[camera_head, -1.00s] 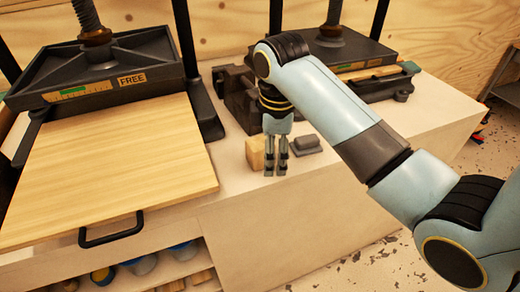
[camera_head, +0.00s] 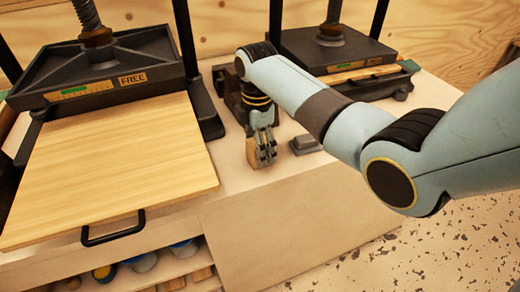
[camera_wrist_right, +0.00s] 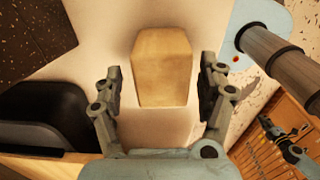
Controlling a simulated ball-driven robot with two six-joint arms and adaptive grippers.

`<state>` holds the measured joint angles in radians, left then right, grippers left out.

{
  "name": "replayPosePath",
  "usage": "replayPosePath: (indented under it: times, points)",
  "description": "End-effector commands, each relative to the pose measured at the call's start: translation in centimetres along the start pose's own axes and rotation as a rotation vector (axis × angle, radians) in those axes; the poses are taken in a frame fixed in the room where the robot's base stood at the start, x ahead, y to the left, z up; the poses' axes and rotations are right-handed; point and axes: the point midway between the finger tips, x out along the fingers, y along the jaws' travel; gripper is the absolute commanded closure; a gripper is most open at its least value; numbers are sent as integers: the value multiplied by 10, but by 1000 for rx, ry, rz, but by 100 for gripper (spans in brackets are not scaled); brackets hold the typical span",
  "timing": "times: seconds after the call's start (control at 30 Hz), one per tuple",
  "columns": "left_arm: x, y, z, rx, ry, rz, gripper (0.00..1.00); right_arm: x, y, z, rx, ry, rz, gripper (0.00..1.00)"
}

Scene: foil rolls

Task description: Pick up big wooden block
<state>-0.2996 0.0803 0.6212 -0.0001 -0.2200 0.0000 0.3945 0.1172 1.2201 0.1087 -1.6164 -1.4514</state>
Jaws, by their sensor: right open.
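The big wooden block (camera_head: 252,151) stands on the pale worktop between the two presses. My right gripper (camera_head: 265,158) is in front of it and hides part of it in the head view. In the right wrist view the block (camera_wrist_right: 162,66) shows as a tan block, centred between the two open fingers (camera_wrist_right: 160,92). There is a gap on each side, and neither finger touches it.
A press with a wooden board (camera_head: 110,165) and black handle stands at left. A second press (camera_head: 330,52) stands behind at right. A small grey block (camera_head: 305,144) lies right of the gripper. The worktop's front right is clear.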

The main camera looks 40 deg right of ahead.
Motion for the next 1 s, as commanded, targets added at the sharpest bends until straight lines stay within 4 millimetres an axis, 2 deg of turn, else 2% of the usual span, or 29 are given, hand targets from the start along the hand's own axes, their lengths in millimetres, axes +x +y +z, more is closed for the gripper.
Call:
replayPosePath:
  times: [0.2, 0.47, 0.93, 1.0]
  points:
    - [-2, 0, 0, 0, 0, 0, 100, 28, -2, 2, 1, 0, 0, 25]
    - [-2, 0, 0, 0, -1, 0, 100, 30, -2, 2, 1, 0, 1, 26]
    - [-2, 0, 1, 0, -2, 0, 100, 29, -2, 2, 1, 0, 1, 88]
    - [-2, 0, 1, 0, -2, 0, 100, 29, -2, 2, 1, 0, 1, 88]
